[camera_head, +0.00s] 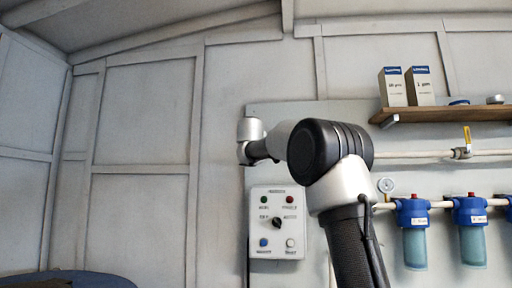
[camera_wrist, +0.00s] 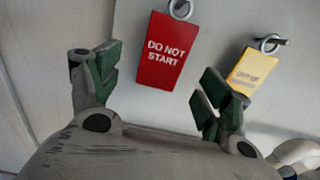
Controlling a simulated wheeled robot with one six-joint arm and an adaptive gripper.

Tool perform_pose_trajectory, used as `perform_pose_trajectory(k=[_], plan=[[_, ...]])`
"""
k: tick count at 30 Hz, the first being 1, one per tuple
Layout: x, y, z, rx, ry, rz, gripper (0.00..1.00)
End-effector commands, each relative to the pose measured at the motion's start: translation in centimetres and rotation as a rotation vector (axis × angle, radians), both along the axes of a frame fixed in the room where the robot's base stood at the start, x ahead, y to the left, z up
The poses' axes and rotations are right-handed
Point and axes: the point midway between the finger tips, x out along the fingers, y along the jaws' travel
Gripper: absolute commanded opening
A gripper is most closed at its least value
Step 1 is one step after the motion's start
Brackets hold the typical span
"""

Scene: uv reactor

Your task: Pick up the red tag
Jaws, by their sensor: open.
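The red tag (camera_wrist: 167,52), lettered "DO NOT START", hangs from a metal ring (camera_wrist: 181,9) against a pale panel in the wrist view. My gripper (camera_wrist: 152,90) is open, with one green-padded finger to the left and one to the right below the tag. The tag sits ahead of the gap between the fingers, and nothing is between them. In the head view my arm (camera_head: 330,165) reaches up toward the wall. The gripper and the red tag do not show there.
A yellow tag (camera_wrist: 253,70) hangs from a ring on a peg right of the red tag, close to my right finger. The head view shows a control box (camera_head: 277,222), a wooden shelf (camera_head: 440,114) with two boxes, pipes, a gauge (camera_head: 385,185) and blue-topped filters (camera_head: 412,230).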

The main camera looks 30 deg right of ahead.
Motion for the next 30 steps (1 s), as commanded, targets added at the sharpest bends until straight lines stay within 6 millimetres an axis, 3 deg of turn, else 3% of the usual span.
perform_pose_trajectory(k=[11,20,27,30], plan=[[4.4,-3.1,0.0,0.005,-0.001,-0.001,0.79],[4.8,-3.5,0.0,0.006,0.000,0.000,0.79],[4.8,-3.5,0.0,0.006,0.000,0.000,0.36],[4.8,-3.5,0.0,0.007,-0.001,0.000,0.36]])
